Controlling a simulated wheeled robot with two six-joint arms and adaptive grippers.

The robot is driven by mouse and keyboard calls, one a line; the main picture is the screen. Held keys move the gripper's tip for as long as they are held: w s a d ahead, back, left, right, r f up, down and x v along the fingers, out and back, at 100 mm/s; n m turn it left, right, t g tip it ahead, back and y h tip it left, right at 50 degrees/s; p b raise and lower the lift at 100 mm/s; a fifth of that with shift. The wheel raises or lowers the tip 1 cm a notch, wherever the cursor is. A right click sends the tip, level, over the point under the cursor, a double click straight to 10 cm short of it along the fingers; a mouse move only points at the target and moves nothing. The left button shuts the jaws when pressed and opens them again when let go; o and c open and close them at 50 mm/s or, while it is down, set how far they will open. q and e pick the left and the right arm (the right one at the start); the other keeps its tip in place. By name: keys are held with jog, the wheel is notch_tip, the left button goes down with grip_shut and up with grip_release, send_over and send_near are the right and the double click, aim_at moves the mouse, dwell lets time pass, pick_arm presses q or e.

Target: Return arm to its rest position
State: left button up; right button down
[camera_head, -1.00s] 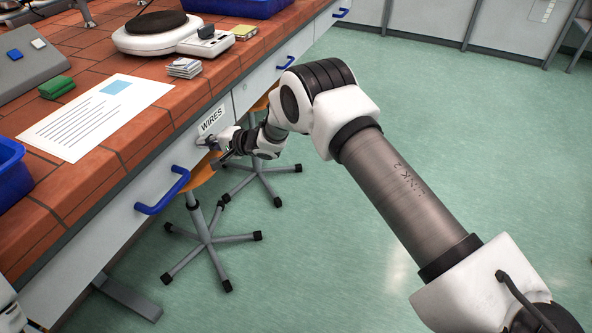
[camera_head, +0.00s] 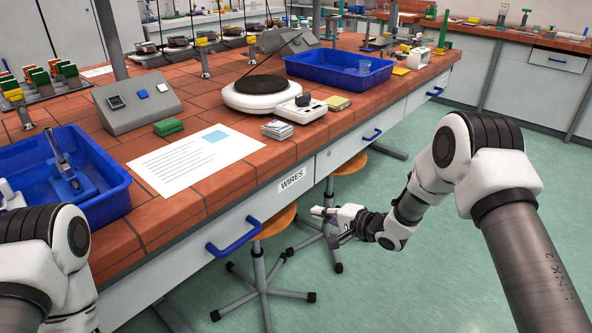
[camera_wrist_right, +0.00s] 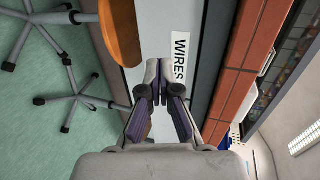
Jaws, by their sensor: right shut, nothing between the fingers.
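My right arm (camera_head: 470,170) reaches in from the right, bent at the elbow. Its gripper (camera_head: 325,214) is in front of the bench, low and to the right of the WIRES label (camera_head: 292,181). The right wrist view shows its fingers (camera_wrist_right: 161,68) shut and empty, pointing toward the drawer front beside the label. The WIRES drawer (camera_head: 200,255) with its blue handle (camera_head: 234,238) looks closed. My left arm (camera_head: 45,260) shows at the lower left; its gripper is not in view.
Stools (camera_head: 258,285) stand under the bench near my right gripper. The bench top holds a blue bin (camera_head: 118,200), a paper sheet (camera_head: 195,160), a round-plate device (camera_head: 262,98) and another blue bin (camera_head: 340,82). Green floor (camera_head: 400,280) is clear around my right forearm.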

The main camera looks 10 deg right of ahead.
jog(key=s+f+m+g+h+p, duration=0.1)
jog(key=s+f+g+h+p, duration=0.25)
jog(key=s, duration=0.65)
jog(key=s+f+g+h+p, duration=0.1)
jog(key=s+f+g+p, duration=0.1)
jog(key=s+f+p, duration=0.65)
jog(key=s+d+n+g+h, duration=0.1)
jog(key=s+d+n+g, duration=0.1)
jog(key=s, duration=0.6)
jog(key=s+d+n+g+h+b, duration=0.1)
jog(key=s+d+n+g+h, duration=0.1)
jog(key=s+n, duration=0.3)
jog(key=s+d+n+g+h+b, duration=0.1)
jog(key=s+d+n+g, duration=0.1)
jog(key=s, duration=1)
jog(key=shift+r+n, duration=0.4)
jog(key=shift+n, duration=0.5)
jog(key=shift+s+h, duration=0.1)
jog(key=shift+h, duration=0.15)
